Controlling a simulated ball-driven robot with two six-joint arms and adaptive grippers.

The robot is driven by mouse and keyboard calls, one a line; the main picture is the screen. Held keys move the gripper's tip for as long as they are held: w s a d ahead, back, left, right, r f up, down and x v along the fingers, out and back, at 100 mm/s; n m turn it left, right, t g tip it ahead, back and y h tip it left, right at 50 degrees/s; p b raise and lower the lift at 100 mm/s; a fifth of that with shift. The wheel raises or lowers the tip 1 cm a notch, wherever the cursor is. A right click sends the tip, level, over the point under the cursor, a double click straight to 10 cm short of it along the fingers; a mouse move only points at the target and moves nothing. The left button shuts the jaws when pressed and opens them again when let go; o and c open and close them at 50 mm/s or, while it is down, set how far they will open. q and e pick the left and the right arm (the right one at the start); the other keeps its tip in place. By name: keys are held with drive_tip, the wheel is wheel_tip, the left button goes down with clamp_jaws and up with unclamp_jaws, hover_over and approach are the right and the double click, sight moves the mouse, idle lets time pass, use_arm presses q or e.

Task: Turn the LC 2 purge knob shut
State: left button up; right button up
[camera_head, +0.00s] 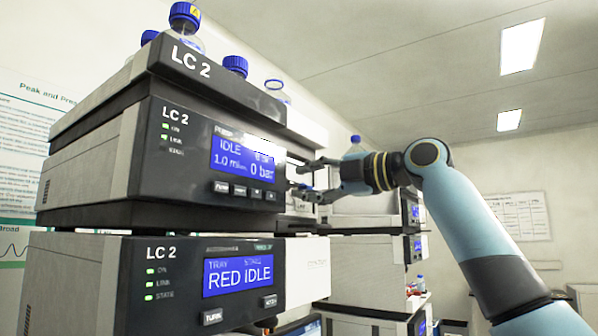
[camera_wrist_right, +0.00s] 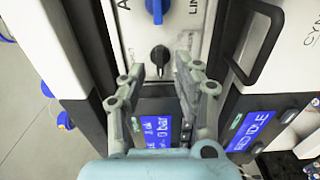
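The LC 2 pump module (camera_head: 215,160) shows a blue display reading IDLE and 0 bar. In the right wrist view, a black knob (camera_wrist_right: 159,56) sits on a pale panel, with a blue knob (camera_wrist_right: 157,9) above it. The lettering beside them is cut off, so I cannot read which is the purge knob. My right gripper (camera_head: 299,179) is at the right end of the pump module in the head view. In the wrist view its fingers (camera_wrist_right: 162,76) are open and empty, spread just short of the black knob. My left gripper does not show.
A lower LC 2 module (camera_head: 225,282) reads RED IDLE. Blue-capped bottles (camera_head: 186,32) stand on top of the stack. A black handle (camera_wrist_right: 257,45) juts out right of the knobs in the wrist view. More instrument stacks (camera_head: 375,262) stand behind my right gripper.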

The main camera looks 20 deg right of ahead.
drive_tip(key=shift+p+x, duration=0.35)
drive_tip(key=shift+x, duration=0.8)
drive_tip(key=shift+c, duration=0.2)
clamp_jaws()
